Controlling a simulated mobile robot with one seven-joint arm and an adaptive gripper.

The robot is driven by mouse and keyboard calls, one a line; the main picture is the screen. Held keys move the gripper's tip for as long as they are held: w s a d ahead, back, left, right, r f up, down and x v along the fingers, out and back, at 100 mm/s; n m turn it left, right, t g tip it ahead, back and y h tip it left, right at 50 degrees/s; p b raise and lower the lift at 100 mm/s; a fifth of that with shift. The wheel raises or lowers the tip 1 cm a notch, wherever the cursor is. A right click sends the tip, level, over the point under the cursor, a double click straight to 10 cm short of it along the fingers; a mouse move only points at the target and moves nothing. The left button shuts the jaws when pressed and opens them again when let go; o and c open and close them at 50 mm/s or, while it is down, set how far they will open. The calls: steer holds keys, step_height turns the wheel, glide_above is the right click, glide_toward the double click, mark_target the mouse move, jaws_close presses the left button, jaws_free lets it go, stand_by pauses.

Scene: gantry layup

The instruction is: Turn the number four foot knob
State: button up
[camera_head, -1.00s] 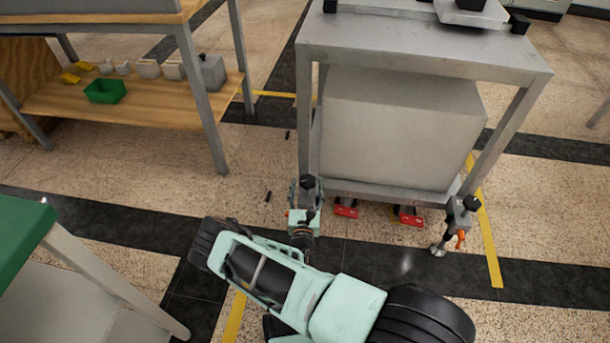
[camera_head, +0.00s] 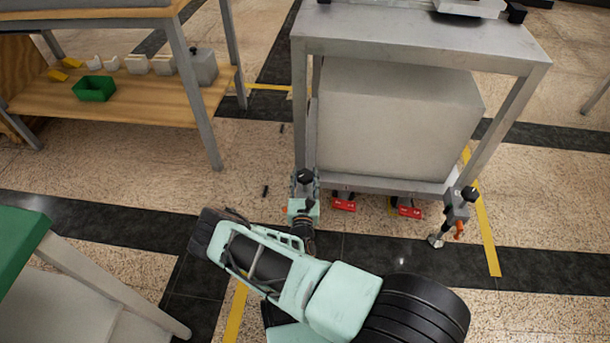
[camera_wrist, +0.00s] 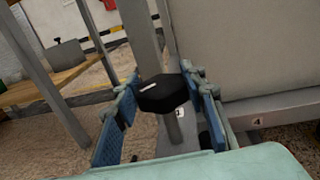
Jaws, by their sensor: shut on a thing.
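The foot knob is black and faceted, with a white line on its top. It shows in the wrist view (camera_wrist: 164,95) between the blue fingers of my gripper (camera_wrist: 160,78). In the head view the knob (camera_head: 304,175) sits at the lower left leg of the grey stand (camera_head: 420,45). My gripper is shut on this knob from the near side. The foot below the knob is mostly hidden by my gripper.
Another foot with a black knob (camera_head: 469,193) and orange lever (camera_head: 459,229) is at the stand's right leg. Red items (camera_head: 410,212) lie under the stand. A wooden shelf (camera_head: 140,106) is at left and a green-topped table (camera_head: 20,240) at near left. Open floor lies between.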

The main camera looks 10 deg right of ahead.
steer(key=shift+c, duration=1)
steer(key=shift+m+h, duration=0.4)
steer(key=m+g+h+b, duration=0.1)
steer(key=h, duration=0.1)
steer(key=m+h, duration=0.1)
steer(key=h, duration=0.1)
steer(key=shift+w+a+f+m+g+b, duration=0.1)
steer(key=shift+w+a+m+g+b, duration=0.05)
steer(key=shift+m+g+b, duration=0.25)
steer(key=m+g+h, duration=0.4)
steer(key=h, duration=0.1)
steer(key=shift+m+g+h, duration=1.2)
steer(key=shift+m+g, duration=0.1)
steer(key=shift+g, duration=0.5)
steer(key=shift+m+g+h, duration=0.3)
steer(key=shift+m+g, duration=0.1)
steer(key=shift+g, duration=0.2)
